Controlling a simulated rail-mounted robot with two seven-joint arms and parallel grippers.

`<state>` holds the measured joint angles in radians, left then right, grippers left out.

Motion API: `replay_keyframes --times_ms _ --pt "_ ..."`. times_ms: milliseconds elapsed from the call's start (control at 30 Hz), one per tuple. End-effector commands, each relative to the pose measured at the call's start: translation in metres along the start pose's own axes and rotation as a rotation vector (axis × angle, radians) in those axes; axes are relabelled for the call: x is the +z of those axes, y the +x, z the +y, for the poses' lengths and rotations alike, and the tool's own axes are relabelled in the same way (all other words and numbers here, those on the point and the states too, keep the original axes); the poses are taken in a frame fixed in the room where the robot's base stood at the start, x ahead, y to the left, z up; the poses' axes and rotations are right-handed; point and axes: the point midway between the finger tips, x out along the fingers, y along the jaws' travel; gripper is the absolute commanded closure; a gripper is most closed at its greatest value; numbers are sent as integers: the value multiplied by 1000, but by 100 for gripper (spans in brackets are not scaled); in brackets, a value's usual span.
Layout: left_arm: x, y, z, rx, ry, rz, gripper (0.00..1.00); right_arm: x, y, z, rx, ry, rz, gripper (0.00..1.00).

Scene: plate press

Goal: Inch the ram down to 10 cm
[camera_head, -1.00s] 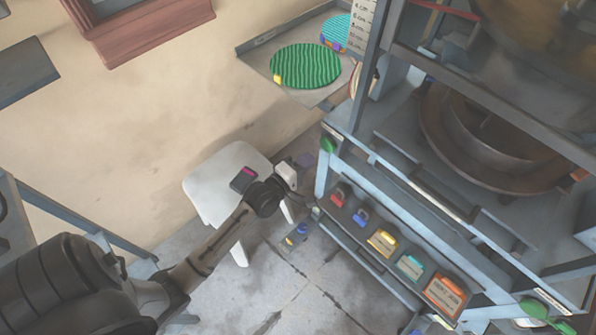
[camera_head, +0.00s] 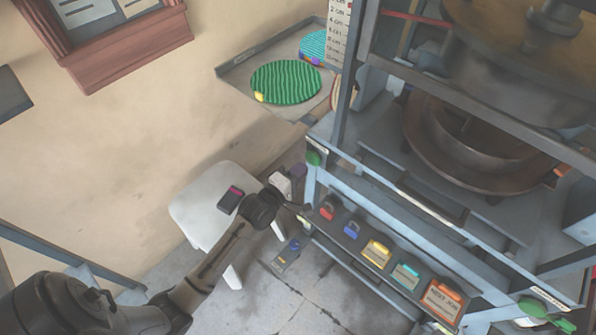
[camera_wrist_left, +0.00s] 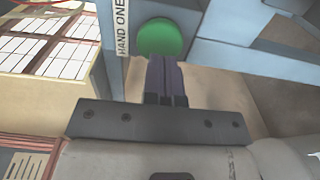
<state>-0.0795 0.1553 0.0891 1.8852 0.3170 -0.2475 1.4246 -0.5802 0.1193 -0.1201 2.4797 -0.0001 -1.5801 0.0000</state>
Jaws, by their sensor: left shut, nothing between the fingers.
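The press's ram (camera_head: 510,75) is a dark heavy cylinder at the upper right, above a brown ring-shaped bed (camera_head: 425,150). A white scale with cm marks (camera_head: 339,38) stands on the press's left side; I cannot tell the ram's height from it. A green round button (camera_head: 314,158) sits at the press's front left corner. It also shows in the left wrist view (camera_wrist_left: 160,37), next to a "HAND ONE" label (camera_wrist_left: 122,28). My left gripper (camera_head: 300,171) is shut and empty, its fingertips just at the button's lower edge; contact is unclear. My right gripper is out of view.
A second green button (camera_head: 533,307) is at the lower right. A panel of coloured tags (camera_head: 377,252) runs along the press front. A shelf (camera_head: 236,77) holds a green ribbed disc (camera_head: 286,82). A white stool (camera_head: 190,215) stands left of the press.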

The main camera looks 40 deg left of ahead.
Motion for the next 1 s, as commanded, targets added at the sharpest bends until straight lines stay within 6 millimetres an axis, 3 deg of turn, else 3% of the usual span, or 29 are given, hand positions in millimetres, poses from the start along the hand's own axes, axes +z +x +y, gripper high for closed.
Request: replay_keyframes --times_ms 1000 --pt "0 24 0 1 -1 0 100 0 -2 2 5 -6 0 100"
